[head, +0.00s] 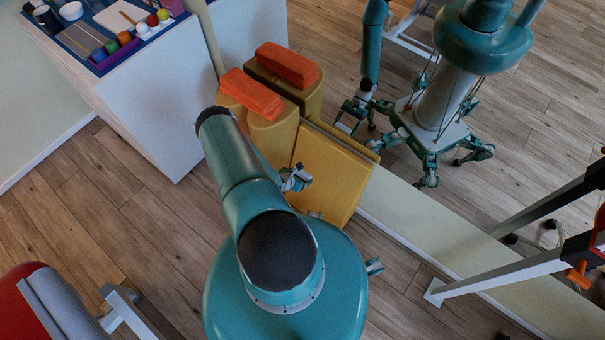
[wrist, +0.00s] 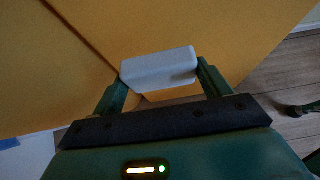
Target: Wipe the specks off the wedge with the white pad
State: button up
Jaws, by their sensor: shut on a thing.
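The yellow wedge (head: 327,172) stands against the wall in the head view, its sloping face partly behind my arm. Its yellow surface also fills much of the wrist view (wrist: 220,30). My gripper (head: 297,180) is over the wedge's left side in the head view. In the wrist view my gripper (wrist: 162,78) is shut on the white pad (wrist: 158,66), with one finger at each end. The pad is close to the yellow surface; I cannot tell whether it touches. I cannot make out any specks in either view.
A yellow block with folded orange towels (head: 252,95) stands beside the wedge. A white cabinet (head: 140,100) with a tray of bottles and balls is at upper left. A mirror reflects me (head: 445,90). A red padded bench (head: 30,305) is lower left. Wooden floor (head: 90,200) lies clear between.

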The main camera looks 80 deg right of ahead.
jog(key=shift+a, duration=0.1)
jog(key=shift+w+a+r, duration=0.25)
jog(key=shift+w+a, duration=0.05)
jog(key=shift+a, duration=0.35)
jog(key=shift+w+a+r, duration=0.2)
jog(key=shift+w+a, duration=0.1)
jog(key=shift+a, duration=0.35)
